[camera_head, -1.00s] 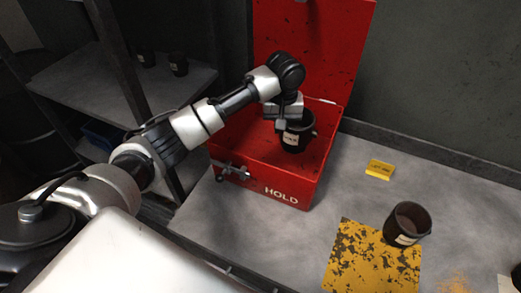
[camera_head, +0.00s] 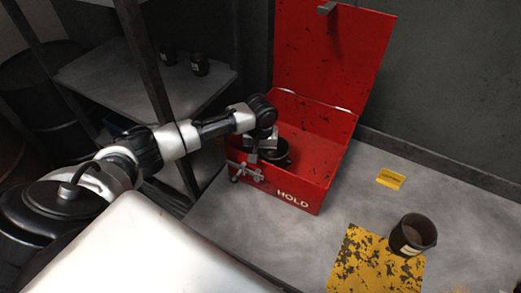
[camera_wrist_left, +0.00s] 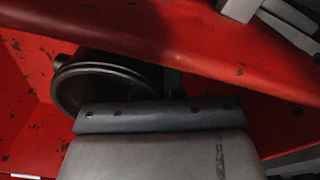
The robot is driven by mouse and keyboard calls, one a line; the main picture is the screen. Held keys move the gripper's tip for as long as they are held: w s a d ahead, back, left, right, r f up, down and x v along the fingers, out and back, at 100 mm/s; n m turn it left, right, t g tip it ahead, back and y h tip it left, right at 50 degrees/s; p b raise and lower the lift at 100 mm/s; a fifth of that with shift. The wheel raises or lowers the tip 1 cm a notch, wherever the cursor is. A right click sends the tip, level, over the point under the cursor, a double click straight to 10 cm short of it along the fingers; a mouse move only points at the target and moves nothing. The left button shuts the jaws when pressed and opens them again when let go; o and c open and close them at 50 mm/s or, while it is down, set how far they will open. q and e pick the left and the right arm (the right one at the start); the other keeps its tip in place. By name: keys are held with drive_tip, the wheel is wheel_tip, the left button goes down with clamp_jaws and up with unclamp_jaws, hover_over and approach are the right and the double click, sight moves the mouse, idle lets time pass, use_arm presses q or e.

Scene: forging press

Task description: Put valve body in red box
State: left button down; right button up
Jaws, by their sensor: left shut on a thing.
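The red box (camera_head: 318,190) marked HOLD stands on the grey bench with its lid (camera_head: 330,55) raised. A dark, round, cup-like part (camera_head: 280,155), apparently the valve body, is inside the box near its left front. My left gripper (camera_head: 266,153) is down inside the box opening and shut on this part. Its dark round rim (camera_wrist_left: 108,88) shows in the left wrist view beside the grey finger, against red walls. The lower side of the part is hidden, so I cannot tell whether it touches the box floor. My right gripper is not in view.
A similar dark cup-like part (camera_head: 412,235) stands on the edge of a worn yellow patch (camera_head: 370,265). A small yellow tag (camera_head: 390,179) lies behind it. A metal latch (camera_head: 245,172) sticks out of the box front.

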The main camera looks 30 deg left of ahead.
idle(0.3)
use_arm(q)
drive_tip(key=c, duration=1.5)
unclamp_jaws()
drive_tip(key=shift+f, duration=0.1)
drive_tip(key=shift+o, duration=1.4)
wheel_tip(320, 180, up, 12)
drive_tip(key=shift+r+b, duration=0.15)
drive_tip(key=shift+b, duration=0.6)
